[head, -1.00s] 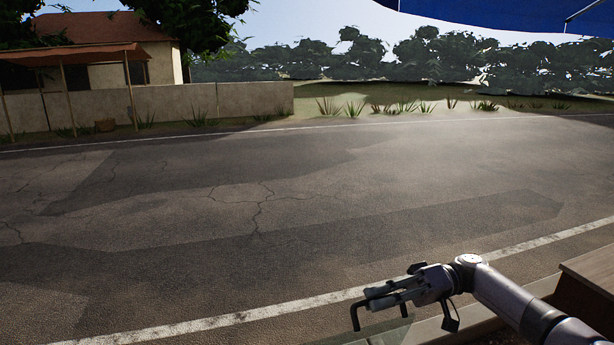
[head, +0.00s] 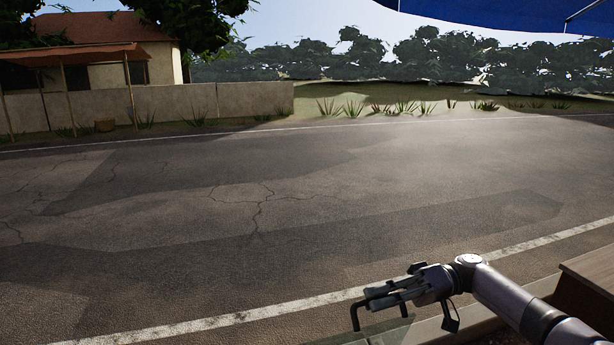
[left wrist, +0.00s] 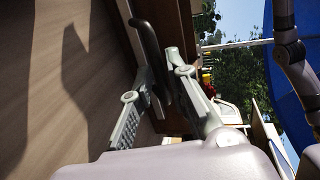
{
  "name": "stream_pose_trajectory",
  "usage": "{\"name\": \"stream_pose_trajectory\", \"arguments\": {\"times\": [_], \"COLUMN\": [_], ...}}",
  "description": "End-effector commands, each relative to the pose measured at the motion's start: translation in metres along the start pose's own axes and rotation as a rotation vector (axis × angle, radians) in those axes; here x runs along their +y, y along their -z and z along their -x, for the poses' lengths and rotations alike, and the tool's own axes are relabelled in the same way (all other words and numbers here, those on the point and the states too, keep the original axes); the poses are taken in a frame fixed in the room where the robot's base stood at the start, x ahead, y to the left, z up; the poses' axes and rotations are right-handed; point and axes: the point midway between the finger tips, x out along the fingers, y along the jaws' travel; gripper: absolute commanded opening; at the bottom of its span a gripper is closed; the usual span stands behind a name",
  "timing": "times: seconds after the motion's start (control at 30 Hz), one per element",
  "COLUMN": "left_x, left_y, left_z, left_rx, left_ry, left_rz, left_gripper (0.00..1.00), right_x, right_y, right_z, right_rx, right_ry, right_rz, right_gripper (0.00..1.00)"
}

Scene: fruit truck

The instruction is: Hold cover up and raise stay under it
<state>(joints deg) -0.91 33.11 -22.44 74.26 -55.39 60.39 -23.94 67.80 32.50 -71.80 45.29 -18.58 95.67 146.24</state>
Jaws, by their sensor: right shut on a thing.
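My right gripper (head: 385,299) is at the lower right of the head view, shut on a dark bent handle (head: 355,317). A small part of a clear, glass-like panel, which looks like the cover (head: 392,332), shows below it at the bottom edge. Most of the cover is out of view. My left gripper (left wrist: 158,88) shows only in the left wrist view. Its fingers are apart, with a dark curved bar (left wrist: 149,38) reaching in between them. I cannot tell whether this bar is the stay or whether the fingers touch it.
A brown wooden surface (left wrist: 45,75) fills the left of the left wrist view, close to the fingers. A wooden box edge (head: 590,280) stands at the right of the head view. The road (head: 260,210) ahead is clear. A blue canopy (head: 500,12) hangs overhead.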

Motion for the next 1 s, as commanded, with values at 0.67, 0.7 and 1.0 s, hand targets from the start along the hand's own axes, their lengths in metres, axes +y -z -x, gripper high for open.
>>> {"name": "stream_pose_trajectory", "arguments": {"times": [0.67,0.7,1.0], "left_x": [0.0,0.0,0.0], "left_y": [0.0,0.0,0.0], "left_z": [-0.018,-0.018,-0.017], "left_rx": [0.0,0.0,0.0], "left_ry": [-0.001,-0.001,-0.002], "left_rz": [0.0,0.001,0.001], "left_gripper": [0.08,0.05,0.0], "right_x": [-0.002,-0.002,-0.002], "right_y": [0.001,0.001,0.001], "right_z": [0.001,0.001,0.001], "right_rx": [0.002,0.002,0.002], "right_ry": [0.003,0.003,0.003], "right_rz": [0.003,0.003,0.003], "right_gripper": [0.0,0.0,0.0]}}
